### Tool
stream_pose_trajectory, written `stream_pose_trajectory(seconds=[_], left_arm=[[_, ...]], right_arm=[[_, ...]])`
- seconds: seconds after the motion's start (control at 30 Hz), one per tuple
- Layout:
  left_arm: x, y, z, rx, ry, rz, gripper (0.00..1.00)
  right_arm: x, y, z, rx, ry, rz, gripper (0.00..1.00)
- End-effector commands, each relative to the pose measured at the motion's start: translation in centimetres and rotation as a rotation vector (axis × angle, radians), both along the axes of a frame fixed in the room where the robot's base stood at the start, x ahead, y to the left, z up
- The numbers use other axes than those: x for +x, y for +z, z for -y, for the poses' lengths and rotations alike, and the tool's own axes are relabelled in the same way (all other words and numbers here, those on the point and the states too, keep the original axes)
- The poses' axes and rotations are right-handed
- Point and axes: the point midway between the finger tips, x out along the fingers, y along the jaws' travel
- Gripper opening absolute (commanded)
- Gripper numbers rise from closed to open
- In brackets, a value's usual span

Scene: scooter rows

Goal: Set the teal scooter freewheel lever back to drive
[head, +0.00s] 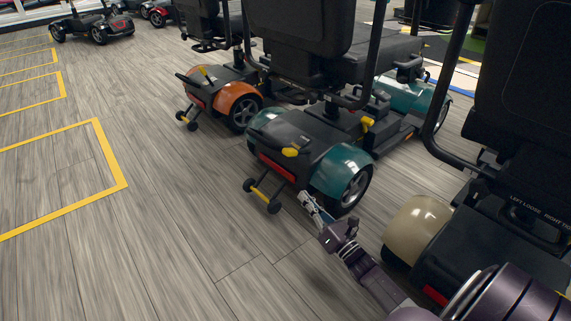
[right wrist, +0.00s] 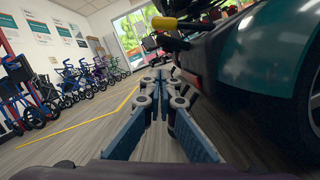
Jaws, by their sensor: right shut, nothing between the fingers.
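The teal scooter (head: 340,169) stands in the middle of the head view, its rear toward me. A yellow lever (head: 290,152) lies low over its black rear deck; a yellow lever end (right wrist: 164,23) also shows above my fingers in the right wrist view. A second yellow part (head: 367,122) sits by the seat post. My right gripper (head: 307,198) is shut and empty, low behind the teal scooter, between its rear wheel and anti-tip wheels. In the right wrist view its fingertips (right wrist: 162,80) meet, clear of the lever. My left gripper is not in view.
A beige scooter (head: 418,226) stands close on the right. An orange scooter (head: 238,99) stands beyond the teal one. The teal scooter's anti-tip bar (head: 260,194) sticks out near my gripper. The floor at left is clear, with yellow lines (head: 100,150). Walkers (right wrist: 65,85) line a wall.

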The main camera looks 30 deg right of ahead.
Motion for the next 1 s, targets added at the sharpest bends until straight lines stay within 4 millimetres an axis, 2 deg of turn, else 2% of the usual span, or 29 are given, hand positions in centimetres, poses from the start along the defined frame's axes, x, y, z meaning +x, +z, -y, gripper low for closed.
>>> stream_pose_trajectory(seconds=[0.17,0.27,0.73,0.8,1.0], left_arm=[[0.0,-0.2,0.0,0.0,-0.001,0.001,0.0],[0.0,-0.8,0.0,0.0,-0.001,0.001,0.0],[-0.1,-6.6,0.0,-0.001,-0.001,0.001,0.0],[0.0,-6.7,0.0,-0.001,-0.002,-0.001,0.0],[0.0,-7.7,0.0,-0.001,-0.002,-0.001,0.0]], right_arm=[[0.3,0.1,-0.1,0.002,0.001,0.003,0.0],[1.1,0.1,-0.1,0.002,0.001,0.003,0.0],[10.2,1.9,-0.3,0.001,0.002,0.005,0.0],[9.9,3.1,0.3,-0.002,0.002,0.004,0.0],[10.0,5.1,1.1,0.001,0.001,0.003,0.0]])
